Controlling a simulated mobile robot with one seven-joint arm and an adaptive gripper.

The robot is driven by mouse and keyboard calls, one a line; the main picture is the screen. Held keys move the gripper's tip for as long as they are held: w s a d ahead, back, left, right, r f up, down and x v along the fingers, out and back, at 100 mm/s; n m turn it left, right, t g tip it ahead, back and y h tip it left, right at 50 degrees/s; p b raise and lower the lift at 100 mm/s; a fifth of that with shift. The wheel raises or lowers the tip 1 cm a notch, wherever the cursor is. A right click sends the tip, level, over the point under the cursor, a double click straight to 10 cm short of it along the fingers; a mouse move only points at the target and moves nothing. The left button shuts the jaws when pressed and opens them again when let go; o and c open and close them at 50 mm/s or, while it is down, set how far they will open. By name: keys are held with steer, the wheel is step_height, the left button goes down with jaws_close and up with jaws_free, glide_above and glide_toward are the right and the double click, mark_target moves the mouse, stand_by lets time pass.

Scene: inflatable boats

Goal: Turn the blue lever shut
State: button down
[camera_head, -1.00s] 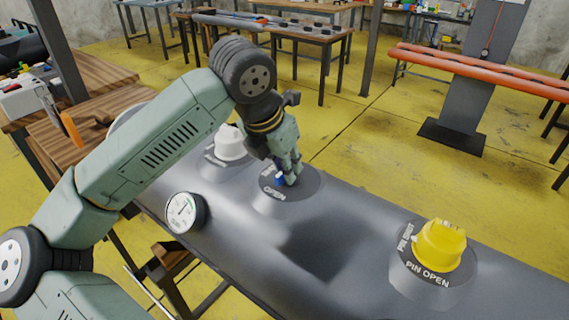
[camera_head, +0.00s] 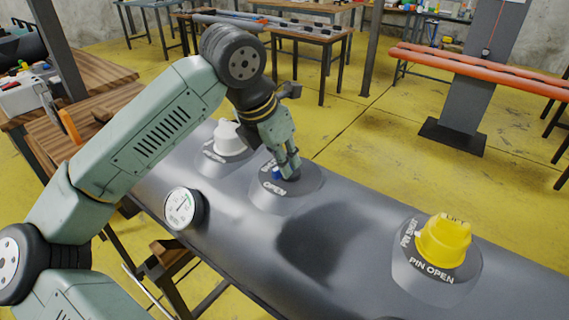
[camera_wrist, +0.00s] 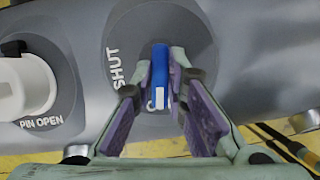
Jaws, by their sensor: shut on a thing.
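The blue lever (camera_wrist: 159,72) stands on a round grey valve plate (camera_wrist: 190,25) marked SHUT and OPEN, on a dark grey tube. In the wrist view its white-marked end points down the picture, towards partly hidden lettering, and SHUT is to its left. My gripper (camera_wrist: 162,90) is shut on the lever, with a purple-padded finger on each side. In the head view my gripper (camera_head: 289,172) reaches down onto the plate, and only a bit of the blue lever (camera_head: 276,173) shows beside the fingers.
A white cap (camera_head: 229,138) stands left of my gripper, and a yellow cap (camera_head: 444,240) marked LIFT stands at the right. A round gauge (camera_head: 181,209) sits on the tube's near side. Workbenches stand behind, with yellow floor between.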

steer(key=m, duration=0.1)
steer(key=m+b, duration=0.1)
steer(key=m+g+h+b, duration=0.1)
steer(key=shift+w+a+f+m, duration=0.1)
steer(key=shift+w+a+m, duration=0.05)
steer(key=shift+w+m, duration=0.15)
steer(key=m, duration=0.1)
steer(key=m+g, duration=0.1)
steer(key=m, duration=0.2)
steer(key=shift+w+m+g, duration=0.3)
steer(key=shift+g, duration=0.1)
steer(key=m, duration=0.1)
steer(key=m+g, duration=0.1)
steer(key=m, duration=0.1)
steer(key=m+g, duration=0.1)
steer(key=m, duration=0.1)
steer(key=shift+w+r+p, duration=0.25)
steer(key=shift+w+p, duration=0.15)
steer(key=shift+w+m+g+y+p, duration=0.15)
steer(key=shift+m+g+y+p, duration=0.4)
steer(key=shift+m, duration=0.85)
steer(key=shift+f+h, duration=0.1)
steer(key=shift+h, duration=0.15)
steer(key=c, duration=1.6)
jaws_free()
steer(key=v, duration=1.2)
